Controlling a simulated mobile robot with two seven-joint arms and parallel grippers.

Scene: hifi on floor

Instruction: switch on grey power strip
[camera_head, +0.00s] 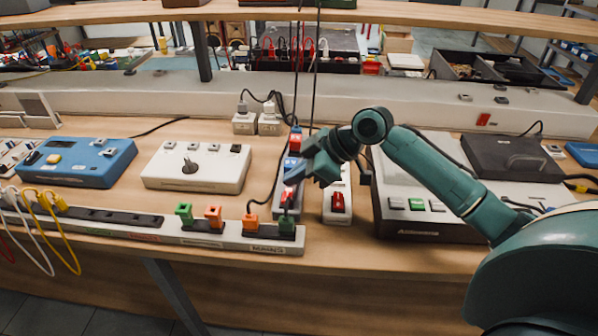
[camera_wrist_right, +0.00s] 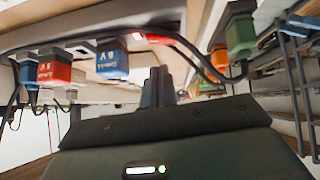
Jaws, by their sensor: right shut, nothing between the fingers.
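A grey power strip (camera_head: 278,204) lies lengthwise on the bench in the middle of the head view. A red plug (camera_head: 295,141), a blue plug (camera_head: 293,167) and a dark green plug (camera_head: 287,222) sit along it or at its ends. My right gripper (camera_head: 303,172) is shut and empty, over or beside the strip's middle. Its fingers (camera_wrist_right: 158,88) are together in the wrist view. Contact cannot be made out.
A white power strip with a red switch (camera_head: 338,203) lies just right. A long strip (camera_head: 230,240) with green and orange plugs runs along the front edge. A white box (camera_head: 197,168) stands left, a large grey unit (camera_head: 400,229) right. Black cables hang behind the gripper.

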